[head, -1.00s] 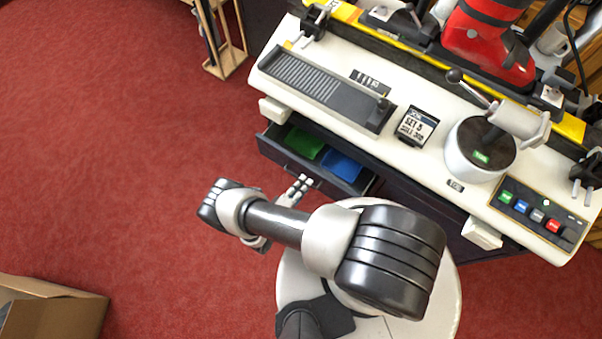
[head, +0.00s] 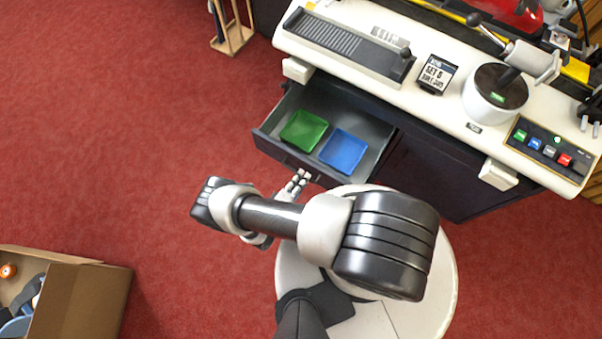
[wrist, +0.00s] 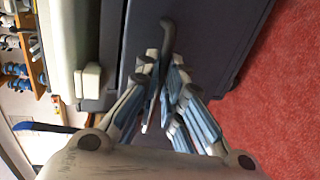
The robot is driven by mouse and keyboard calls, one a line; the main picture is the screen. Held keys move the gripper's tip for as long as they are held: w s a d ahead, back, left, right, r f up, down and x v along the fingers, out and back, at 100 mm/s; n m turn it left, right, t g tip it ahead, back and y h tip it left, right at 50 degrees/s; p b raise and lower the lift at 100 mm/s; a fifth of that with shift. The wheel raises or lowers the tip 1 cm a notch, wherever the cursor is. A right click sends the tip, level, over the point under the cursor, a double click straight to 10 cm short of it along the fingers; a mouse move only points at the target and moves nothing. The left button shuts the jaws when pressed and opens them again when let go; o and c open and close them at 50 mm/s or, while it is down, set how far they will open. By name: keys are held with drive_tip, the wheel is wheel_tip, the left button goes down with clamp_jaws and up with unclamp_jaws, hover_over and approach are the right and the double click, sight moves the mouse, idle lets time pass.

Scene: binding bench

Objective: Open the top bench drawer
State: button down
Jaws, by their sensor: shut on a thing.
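The top bench drawer (head: 349,113) is dark grey and stands pulled out from under the white bench top, with its inside showing. A green tray (head: 303,131) and a blue tray (head: 343,151) lie in it. My gripper (head: 298,183) is at the drawer's front face. In the wrist view my gripper (wrist: 162,97) is shut on the dark handle (wrist: 168,34), whose curved end sticks out past the fingers. The rest of the handle is hidden by the fingers. The drawer's dark front (wrist: 207,45) fills the view behind them.
The bench top (head: 430,97) carries a grooved black plate (head: 350,42), a small sign (head: 437,74), a round lever device (head: 495,95) and a button panel (head: 541,147). A cardboard box (head: 93,300) stands at lower left. Red carpet left of the drawer is clear.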

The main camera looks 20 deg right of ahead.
idle(0.3)
drive_tip(key=c, duration=1.7)
unclamp_jaws()
drive_tip(key=shift+a, duration=0.15)
drive_tip(key=v, duration=1.2)
